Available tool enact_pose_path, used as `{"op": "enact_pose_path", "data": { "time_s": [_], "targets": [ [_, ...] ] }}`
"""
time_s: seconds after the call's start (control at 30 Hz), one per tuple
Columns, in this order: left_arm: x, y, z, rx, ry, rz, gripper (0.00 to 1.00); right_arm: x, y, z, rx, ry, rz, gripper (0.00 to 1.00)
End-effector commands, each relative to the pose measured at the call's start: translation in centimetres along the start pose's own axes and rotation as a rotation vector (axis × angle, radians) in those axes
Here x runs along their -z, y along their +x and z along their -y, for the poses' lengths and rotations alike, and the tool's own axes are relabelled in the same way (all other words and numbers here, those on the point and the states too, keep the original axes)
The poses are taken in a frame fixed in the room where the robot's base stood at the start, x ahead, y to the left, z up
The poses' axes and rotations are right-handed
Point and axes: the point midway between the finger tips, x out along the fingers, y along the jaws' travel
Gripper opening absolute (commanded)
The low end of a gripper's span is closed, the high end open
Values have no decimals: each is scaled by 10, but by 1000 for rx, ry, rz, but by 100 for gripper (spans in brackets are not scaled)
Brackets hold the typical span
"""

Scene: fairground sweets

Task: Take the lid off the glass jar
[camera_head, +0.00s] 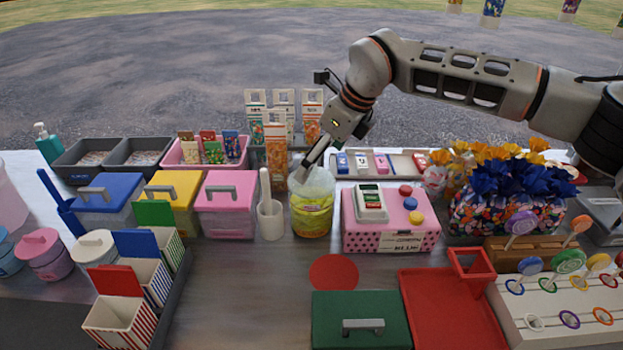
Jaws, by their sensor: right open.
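The glass jar (312,216) stands upright on the counter near the middle, with yellow contents showing through its wall. Its pale, clear top (318,182) looks rounded; I cannot clearly tell the lid from the jar's upper part. My right gripper (308,170) comes down from the upper right and is open, with its fingertips at the top of the jar. The fingers hide part of the jar's top, and I cannot tell whether they touch it. My left gripper is not in view.
A white holder (271,219) with a stick stands close left of the jar, beside a pink-lidded box (227,204). A pink cash box (390,235) stands close to the right. Tall cartons (276,155) stand behind. A flat red disc (333,272) lies in front on clear counter.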

Motion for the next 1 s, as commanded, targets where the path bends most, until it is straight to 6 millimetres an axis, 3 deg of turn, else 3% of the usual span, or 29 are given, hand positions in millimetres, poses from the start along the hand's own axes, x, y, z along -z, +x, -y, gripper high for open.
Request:
{"op": "enact_pose_path", "data": {
  "time_s": [0.4,0.63,0.8,1.0],
  "targets": [
    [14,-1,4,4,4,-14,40,0,48,-8,-3,2,0,98],
    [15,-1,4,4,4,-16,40,0,50,-7,-2,2,1,98],
    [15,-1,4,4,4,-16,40,0,50,-7,-2,2,1,56],
    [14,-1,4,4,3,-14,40,0,50,-7,-2,2,1,56]
  ]
}}
